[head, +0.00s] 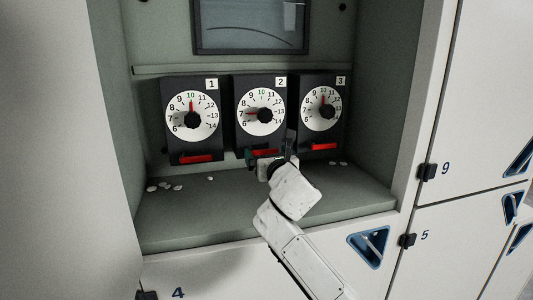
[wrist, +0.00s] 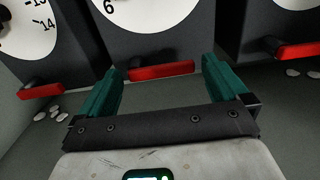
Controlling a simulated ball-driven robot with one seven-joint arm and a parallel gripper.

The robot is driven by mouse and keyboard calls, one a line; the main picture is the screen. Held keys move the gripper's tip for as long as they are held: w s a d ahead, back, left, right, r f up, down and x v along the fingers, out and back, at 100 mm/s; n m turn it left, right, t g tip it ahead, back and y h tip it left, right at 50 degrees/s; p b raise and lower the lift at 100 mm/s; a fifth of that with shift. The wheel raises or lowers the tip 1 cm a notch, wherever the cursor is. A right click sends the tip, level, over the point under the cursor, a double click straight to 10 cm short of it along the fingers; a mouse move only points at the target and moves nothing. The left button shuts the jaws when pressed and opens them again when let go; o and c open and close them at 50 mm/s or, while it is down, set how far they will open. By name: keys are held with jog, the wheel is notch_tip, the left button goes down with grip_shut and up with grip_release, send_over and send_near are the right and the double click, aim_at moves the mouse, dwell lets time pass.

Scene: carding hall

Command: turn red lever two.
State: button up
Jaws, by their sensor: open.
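Red lever two (head: 266,153) is a short red bar at the foot of the black box marked 2 (head: 243,136), lying about level. In the wrist view, lever two (wrist: 165,70) shows ahead, between the two teal fingertips. My gripper (head: 269,149) is open in front of the lever, partly hiding it in the head view. In the wrist view, my gripper (wrist: 160,70) has nothing between its fingers nearer than the lever; I cannot tell whether they touch it. The white dial two (head: 260,100) has its red needle pointing left, near 7.
Box 1's red lever (head: 195,158) and box 3's red lever (head: 324,146) stand on either side. Their needles point up, near 10. Small pale pebbles (head: 165,186) lie on the green shelf (head: 220,218). Alcove walls close both sides; the front shelf is mostly clear.

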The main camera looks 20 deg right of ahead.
jog(key=shift+w, duration=0.55)
jog(key=c, duration=1.2)
